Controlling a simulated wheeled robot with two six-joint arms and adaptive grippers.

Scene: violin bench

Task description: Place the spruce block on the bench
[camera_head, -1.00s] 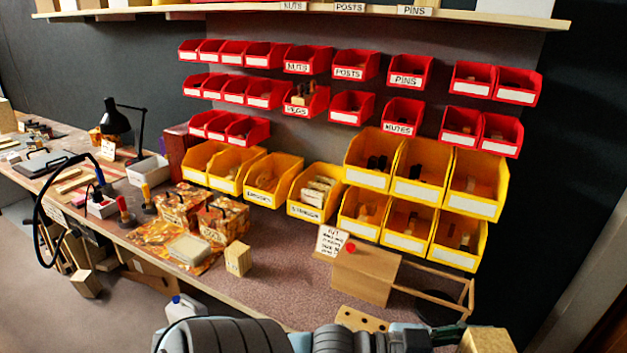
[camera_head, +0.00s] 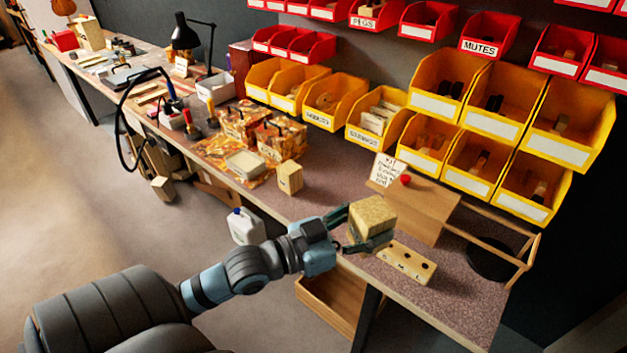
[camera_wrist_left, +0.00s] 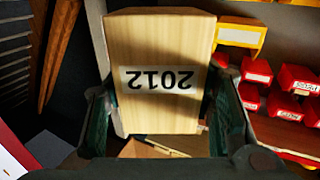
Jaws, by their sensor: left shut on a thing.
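The spruce block (camera_head: 373,214) is a pale wooden block held in my left gripper (camera_head: 366,236). In the left wrist view the block (camera_wrist_left: 160,100) fills the middle, with a label reading 2012 upside down, and green fingers flank it on both sides. The bench (camera_head: 455,290) has a speckled brownish top. In the head view the block appears over the bench's front part, beside a board with holes. Its underside is partly hidden by the gripper, and I cannot tell how high it is above the top. My right gripper is in neither view.
The board with holes (camera_head: 408,263) lies just right of the gripper. A wooden box (camera_head: 420,212) with a sign (camera_head: 389,168) stands behind. Another small block (camera_head: 289,177) is to the left. Yellow bins (camera_head: 450,85) line the back. Bare bench top shows between the small block and box.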

